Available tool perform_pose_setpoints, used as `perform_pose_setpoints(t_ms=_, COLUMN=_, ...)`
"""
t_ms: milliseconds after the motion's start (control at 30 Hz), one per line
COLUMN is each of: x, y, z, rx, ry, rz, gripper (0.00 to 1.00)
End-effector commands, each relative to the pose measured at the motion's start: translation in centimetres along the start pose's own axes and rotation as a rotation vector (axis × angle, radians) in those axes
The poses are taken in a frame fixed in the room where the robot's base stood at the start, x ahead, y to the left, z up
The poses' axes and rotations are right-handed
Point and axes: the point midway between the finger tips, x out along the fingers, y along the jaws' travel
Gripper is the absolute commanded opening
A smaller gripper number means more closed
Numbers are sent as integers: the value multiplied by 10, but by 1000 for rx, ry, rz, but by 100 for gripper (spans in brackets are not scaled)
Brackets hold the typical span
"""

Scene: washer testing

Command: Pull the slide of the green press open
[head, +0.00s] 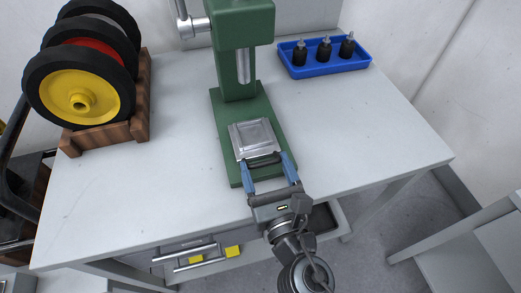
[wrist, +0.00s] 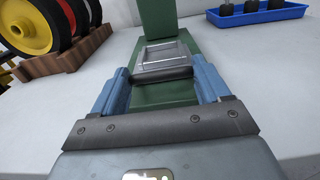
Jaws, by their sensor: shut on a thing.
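The green press (head: 240,50) stands upright on the white table, its base reaching toward the front edge. Its silver slide (head: 253,138) is a square metal plate on the base, below the ram, with a dark handle bar (head: 264,160) along its front. My gripper (head: 267,163) is at the front of the slide, its blue fingers at the two ends of the handle, shut on it. In the wrist view the dark handle (wrist: 163,76) spans between the fingers, with the silver slide (wrist: 165,54) just behind it.
A wooden rack (head: 138,125) with yellow, red and grey wheels stands at the left. A blue tray (head: 325,68) with several dark bottles is at the back right. The white tabletop (head: 350,130) is clear right of the press.

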Motion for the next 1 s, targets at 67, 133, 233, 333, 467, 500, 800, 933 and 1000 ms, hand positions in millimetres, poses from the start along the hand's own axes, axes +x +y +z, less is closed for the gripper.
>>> perform_pose_setpoints(t_ms=67, x=-18, y=0, z=-3, rx=-1, ry=2, rz=1, gripper=21)
perform_pose_setpoints(t_ms=133, x=-30, y=0, z=-3, rx=0, ry=2, rz=1, gripper=21)
perform_pose_setpoints(t_ms=233, x=-42, y=0, z=-2, rx=-1, ry=1, rz=2, gripper=21)
perform_pose_setpoints(t_ms=333, x=-48, y=0, z=-1, rx=0, ry=1, rz=1, gripper=21)
perform_pose_setpoints(t_ms=467, x=-48, y=0, z=0, rx=0, ry=0, rz=1, gripper=21)
perform_pose_setpoints(t_ms=500, x=-48, y=0, z=0, rx=0, ry=0, rz=1, gripper=21)
perform_pose_setpoints(t_ms=800, x=-48, y=0, z=0, rx=0, ry=0, rz=1, gripper=90)
perform_pose_setpoints(t_ms=933, x=-48, y=0, z=0, rx=0, ry=0, rz=1, gripper=100)
perform_pose_setpoints(t_ms=1000, x=-48, y=0, z=0, rx=0, ry=0, rz=1, gripper=100)
